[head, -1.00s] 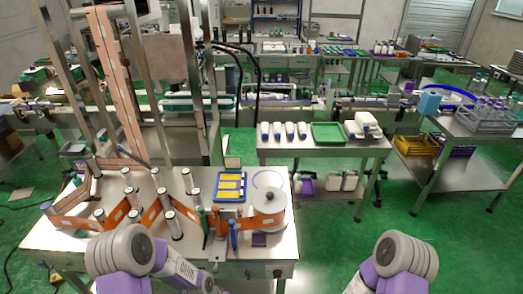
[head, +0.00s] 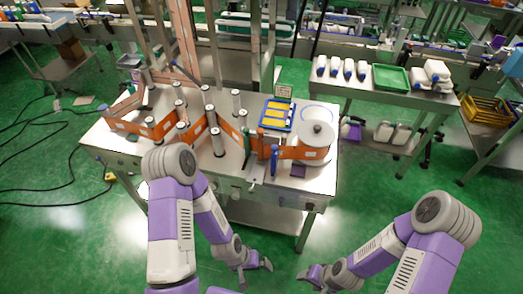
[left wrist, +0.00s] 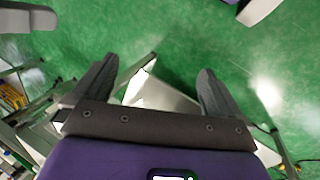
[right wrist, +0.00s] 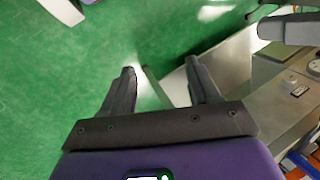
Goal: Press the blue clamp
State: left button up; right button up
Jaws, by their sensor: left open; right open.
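The blue clamp (head: 274,160) stands upright near the front edge of the applicator table (head: 225,165), beside the orange band and the white reel (head: 316,140). A green clamp-like part (head: 247,141) stands just left of it. My left gripper (head: 256,272) is open and empty, low in front of the table and well apart from the clamp. It also shows open in the left wrist view (left wrist: 157,67). My right gripper (head: 310,278) is open and empty to its right, also clear of the table. Its spread fingers show over green floor in the right wrist view (right wrist: 160,67).
The orange band (head: 147,129) runs around several upright rollers on the table. A blue tray with yellow pieces (head: 278,114) lies behind the clamp. A second table at the back right holds white bottles and a green tray (head: 391,78). The floor in front is clear.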

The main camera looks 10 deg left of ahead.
aim_at(275, 148)
jog(key=k, duration=0.5)
jog(key=u, duration=1.15)
jog(key=i, duration=0.65)
jog(key=z, duration=1.15)
